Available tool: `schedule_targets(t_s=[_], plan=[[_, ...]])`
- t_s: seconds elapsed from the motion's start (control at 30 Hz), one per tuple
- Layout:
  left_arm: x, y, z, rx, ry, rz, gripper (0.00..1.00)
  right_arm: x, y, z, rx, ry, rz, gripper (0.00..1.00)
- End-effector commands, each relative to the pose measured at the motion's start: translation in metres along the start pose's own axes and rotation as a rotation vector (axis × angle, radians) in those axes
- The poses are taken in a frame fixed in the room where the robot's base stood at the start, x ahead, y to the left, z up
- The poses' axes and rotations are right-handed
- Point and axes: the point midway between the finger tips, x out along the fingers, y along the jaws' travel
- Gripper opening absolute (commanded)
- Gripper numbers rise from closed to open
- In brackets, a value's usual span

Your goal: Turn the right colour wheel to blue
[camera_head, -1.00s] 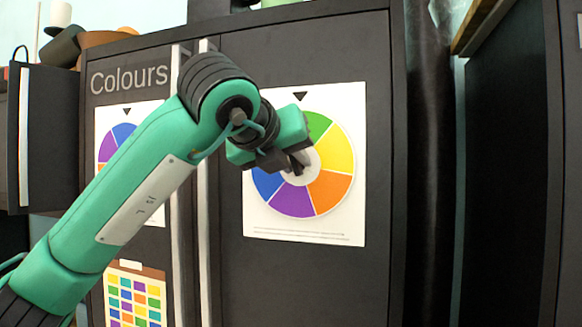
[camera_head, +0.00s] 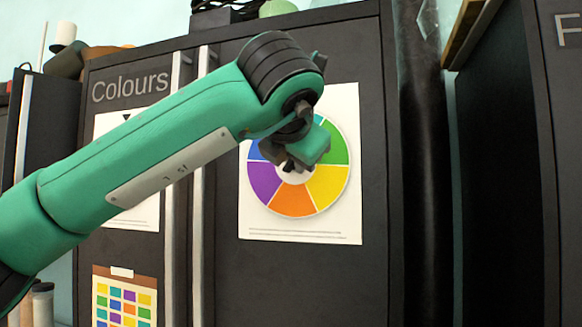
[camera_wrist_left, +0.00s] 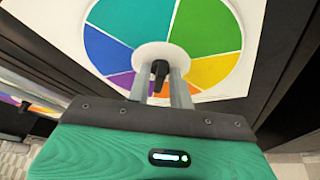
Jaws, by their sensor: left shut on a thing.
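The right colour wheel (camera_head: 328,185) is on a white sheet (camera_head: 350,230) on the dark cabinet door. Its green is at upper right, yellow at lower right, orange at the bottom, purple at lower left and blue at upper left. My arm hides its top and the pointer above it; the left wrist view (camera_wrist_left: 205,25) shows teal between blue and green. My left gripper (camera_head: 288,166) is at the white hub (camera_wrist_left: 138,52), its fingers (camera_wrist_left: 162,78) shut on the small dark knob (camera_wrist_left: 159,68) there. My right gripper is out of view.
The left sheet (camera_head: 148,215) is mostly behind my left arm. Two upright handles (camera_head: 197,245) run between the doors. A clipboard with a colour chart (camera_head: 124,300) hangs at lower left. Another dark cabinet (camera_head: 500,200) stands at right, across a gap.

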Motion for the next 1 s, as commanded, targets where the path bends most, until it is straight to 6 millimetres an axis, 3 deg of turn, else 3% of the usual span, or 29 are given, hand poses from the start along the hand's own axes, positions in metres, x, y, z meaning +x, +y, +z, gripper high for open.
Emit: schedule_targets(t_s=[0.77, 1.0], plan=[[0.001, -0.008, -0.003, 0.659, -0.003, 0.277, 0.00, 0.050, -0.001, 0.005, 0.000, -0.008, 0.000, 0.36], [0.001, -0.009, -0.004, 0.797, -0.003, 0.332, 0.00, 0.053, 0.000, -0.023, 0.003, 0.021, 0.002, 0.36]])
